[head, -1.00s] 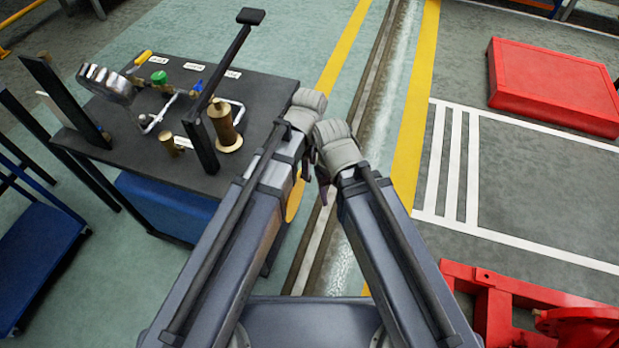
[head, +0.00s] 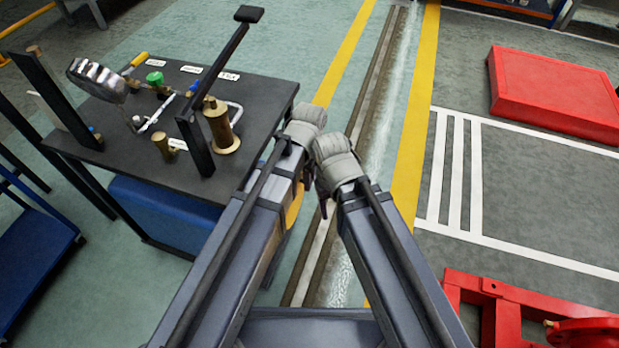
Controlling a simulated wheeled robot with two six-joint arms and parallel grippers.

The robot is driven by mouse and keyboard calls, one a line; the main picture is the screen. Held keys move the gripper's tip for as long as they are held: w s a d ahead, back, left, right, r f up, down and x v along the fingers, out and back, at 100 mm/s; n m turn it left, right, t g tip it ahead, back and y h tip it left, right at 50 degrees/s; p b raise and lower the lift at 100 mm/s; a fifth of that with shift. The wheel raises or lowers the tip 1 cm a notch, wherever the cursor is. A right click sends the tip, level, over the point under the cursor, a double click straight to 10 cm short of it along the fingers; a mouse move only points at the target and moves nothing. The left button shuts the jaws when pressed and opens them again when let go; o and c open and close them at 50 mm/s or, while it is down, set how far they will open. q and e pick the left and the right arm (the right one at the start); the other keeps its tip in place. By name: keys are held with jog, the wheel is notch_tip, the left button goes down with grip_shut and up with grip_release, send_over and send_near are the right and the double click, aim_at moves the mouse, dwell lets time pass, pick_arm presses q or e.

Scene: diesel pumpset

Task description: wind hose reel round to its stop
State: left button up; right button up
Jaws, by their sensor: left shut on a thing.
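A rounded yellow-orange piece, seemingly part of the hose reel (head: 294,206), shows low beside the bench's right side. My left arm covers most of it. My left gripper (head: 300,186) is down at this piece, shut on it as far as I can see; its fingers are largely hidden by my arms. My right arm comes in close beside the left one and bends down at its grey joint. The reel's handle and stop cannot be made out.
A dark bench (head: 225,172) at left carries a brass cylinder (head: 219,125), a gauge, small valves and upright posts. A blue cart (head: 35,255) stands at far left. A red box (head: 553,90) and red frame (head: 505,300) are at right. Marked floor between is clear.

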pick_arm(q)
grip_shut()
dwell(0.9)
